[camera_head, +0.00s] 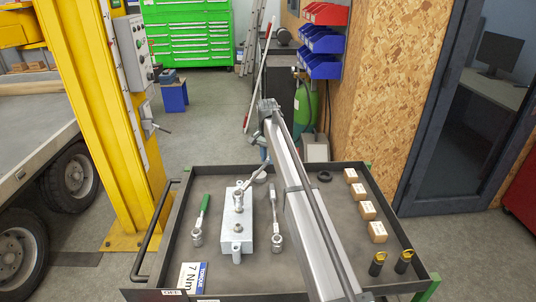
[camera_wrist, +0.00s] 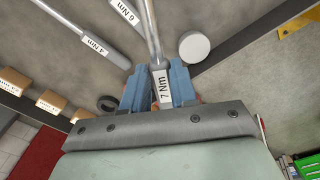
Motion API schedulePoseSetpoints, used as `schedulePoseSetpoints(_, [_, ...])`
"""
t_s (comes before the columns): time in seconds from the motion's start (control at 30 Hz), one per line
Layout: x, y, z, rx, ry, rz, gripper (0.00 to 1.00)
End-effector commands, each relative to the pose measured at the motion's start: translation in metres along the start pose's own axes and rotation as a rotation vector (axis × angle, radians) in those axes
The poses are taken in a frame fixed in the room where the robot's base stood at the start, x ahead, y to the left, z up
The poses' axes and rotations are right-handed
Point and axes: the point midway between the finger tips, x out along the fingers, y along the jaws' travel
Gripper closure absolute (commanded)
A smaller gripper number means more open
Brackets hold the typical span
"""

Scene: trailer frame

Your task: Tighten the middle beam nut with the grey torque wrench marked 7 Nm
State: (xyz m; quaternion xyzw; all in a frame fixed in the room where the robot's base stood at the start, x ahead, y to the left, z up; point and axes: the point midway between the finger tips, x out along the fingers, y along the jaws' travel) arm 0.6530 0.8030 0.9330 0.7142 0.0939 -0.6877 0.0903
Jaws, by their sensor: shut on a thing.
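My gripper (camera_wrist: 160,82) is shut on the handle of the grey torque wrench (camera_wrist: 153,35), and the 7 Nm label shows between the blue fingers. In the head view my gripper (camera_head: 264,156) is beyond the pale metal beam block (camera_head: 237,243). The held wrench (camera_head: 259,176) slants down from it to the far part of the block, with its head over the block's top. I cannot tell whether its socket is seated on a nut. A beam nut (camera_head: 238,228) shows uncovered nearer the camera. The head hides what lies beneath it.
A green-handled wrench (camera_head: 202,214) lies left of the block and another grey wrench (camera_head: 275,223) right of it. A "TORQUE 7 Nm" card (camera_head: 192,276) lies at the front left. Several small boxes (camera_head: 367,210) line the tray's right side. My arm covers the tray's middle right.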

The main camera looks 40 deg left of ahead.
Motion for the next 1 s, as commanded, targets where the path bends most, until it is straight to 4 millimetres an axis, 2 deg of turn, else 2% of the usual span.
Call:
schedulePoseSetpoints(0.47, [0.001, 0.0, 0.0, 0.0, 0.0, -0.001, 1.0])
schedulePoseSetpoints(1.0, [0.014, 0.0, 0.001, 0.0, 0.0, -0.001, 1.0])
